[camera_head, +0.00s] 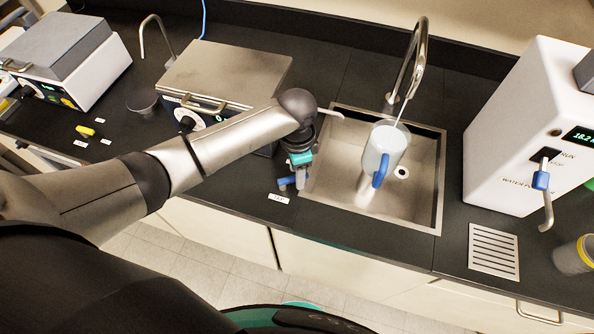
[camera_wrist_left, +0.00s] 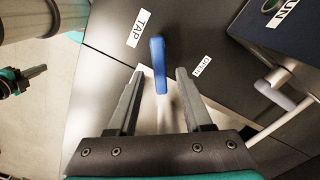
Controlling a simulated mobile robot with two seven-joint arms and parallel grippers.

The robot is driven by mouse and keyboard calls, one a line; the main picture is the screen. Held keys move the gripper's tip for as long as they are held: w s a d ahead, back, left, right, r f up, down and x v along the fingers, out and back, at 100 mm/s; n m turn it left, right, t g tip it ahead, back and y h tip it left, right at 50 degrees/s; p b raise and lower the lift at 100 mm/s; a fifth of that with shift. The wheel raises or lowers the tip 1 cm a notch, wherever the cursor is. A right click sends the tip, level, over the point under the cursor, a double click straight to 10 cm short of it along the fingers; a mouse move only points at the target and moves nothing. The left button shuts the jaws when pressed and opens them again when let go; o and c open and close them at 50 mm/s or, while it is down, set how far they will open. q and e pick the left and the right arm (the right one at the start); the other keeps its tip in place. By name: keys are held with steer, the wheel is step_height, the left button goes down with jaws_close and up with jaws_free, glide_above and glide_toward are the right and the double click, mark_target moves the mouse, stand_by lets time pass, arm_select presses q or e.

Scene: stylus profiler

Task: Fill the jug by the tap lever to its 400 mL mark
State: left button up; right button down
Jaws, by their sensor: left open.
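The clear jug (camera_head: 384,146) with a blue handle (camera_head: 381,171) stands in the sink under the curved metal tap (camera_head: 417,62). A thin pale stream (camera_head: 404,108) runs from the spout to the jug's mouth. I cannot read the water level or the marks. My left gripper (camera_head: 292,181) is over the counter left of the sink, pointing down. In the left wrist view the blue tap lever (camera_wrist_left: 158,64) stands between its open fingers (camera_wrist_left: 160,73), with a gap at each side. A dark and teal part at the left edge seems to be my right gripper (camera_wrist_left: 36,72); its fingers are unclear.
A white water-heater-like box (camera_head: 510,125) with a blue-handled spout stands right of the sink, near a slotted drain plate (camera_head: 493,252) and a yellow-rimmed container (camera_head: 574,256). A metal-lidded bath (camera_head: 225,75) is behind my left arm. A TAP label (camera_wrist_left: 139,29) lies near the lever.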

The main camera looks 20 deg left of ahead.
arm_select(q)
jaws_close()
stand_by(0.5)
